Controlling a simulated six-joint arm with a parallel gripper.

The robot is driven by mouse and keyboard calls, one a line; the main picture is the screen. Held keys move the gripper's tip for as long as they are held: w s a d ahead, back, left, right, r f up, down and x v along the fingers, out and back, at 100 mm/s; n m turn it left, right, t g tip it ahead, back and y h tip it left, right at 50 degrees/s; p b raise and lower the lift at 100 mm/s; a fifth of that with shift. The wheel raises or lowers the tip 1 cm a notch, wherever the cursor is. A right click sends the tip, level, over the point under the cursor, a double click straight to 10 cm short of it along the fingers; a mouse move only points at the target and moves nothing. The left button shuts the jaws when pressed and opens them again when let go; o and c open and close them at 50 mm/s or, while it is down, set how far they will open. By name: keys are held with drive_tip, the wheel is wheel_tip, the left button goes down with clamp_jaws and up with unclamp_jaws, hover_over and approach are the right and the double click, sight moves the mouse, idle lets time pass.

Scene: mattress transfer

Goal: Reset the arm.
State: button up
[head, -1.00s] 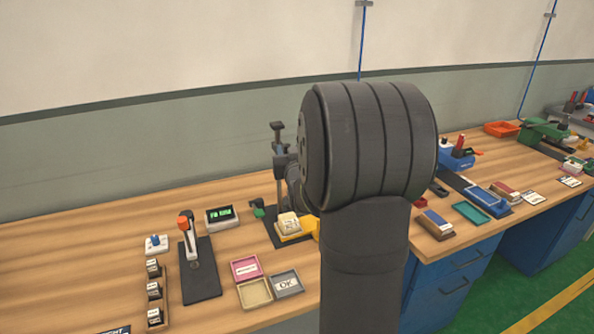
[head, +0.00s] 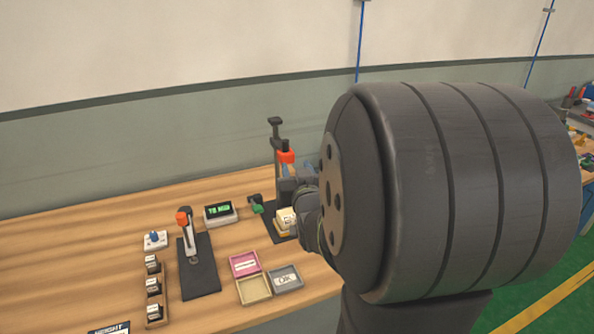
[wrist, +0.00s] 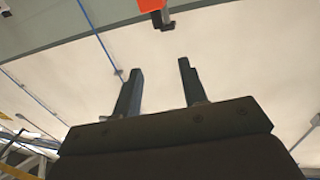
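My gripper (wrist: 160,68) shows in the wrist view with its two dark fingers well apart and nothing between them. Its fingers stand out against the pale wall. In the head view, my large dark arm link fills the right half and hides most of the gripper and wrist. Part of my wrist shows near a stand with an orange-red top part (head: 286,156). An orange part and a dark tip (wrist: 150,5) also show at the top edge of the wrist view.
On the wooden bench (head: 60,265) stand a lever press (head: 188,240), a green-lit display (head: 220,213), a small switch box (head: 155,240), pink (head: 244,264), beige (head: 253,290) and grey OK trays (head: 286,279), and a yellow fixture (head: 286,222). The bench's left part is clear.

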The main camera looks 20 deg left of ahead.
sight(286, 152)
drive_tip(key=shift+w, duration=0.1)
drive_tip(key=x, duration=1.7)
drive_tip(key=shift+w+a+f, duration=0.15)
drive_tip(key=v, duration=1.8)
drive_tip(key=x, duration=1.7)
drive_tip(key=shift+w, duration=0.1)
drive_tip(key=shift+w+a+f, duration=0.1)
drive_tip(key=shift+a+f, duration=0.05)
drive_tip(key=shift+f, duration=0.35)
drive_tip(key=shift+w+a+f, duration=0.1)
drive_tip(key=shift+w+f, duration=0.05)
drive_tip(key=shift+f, duration=0.95)
drive_tip(key=shift+f, duration=0.15)
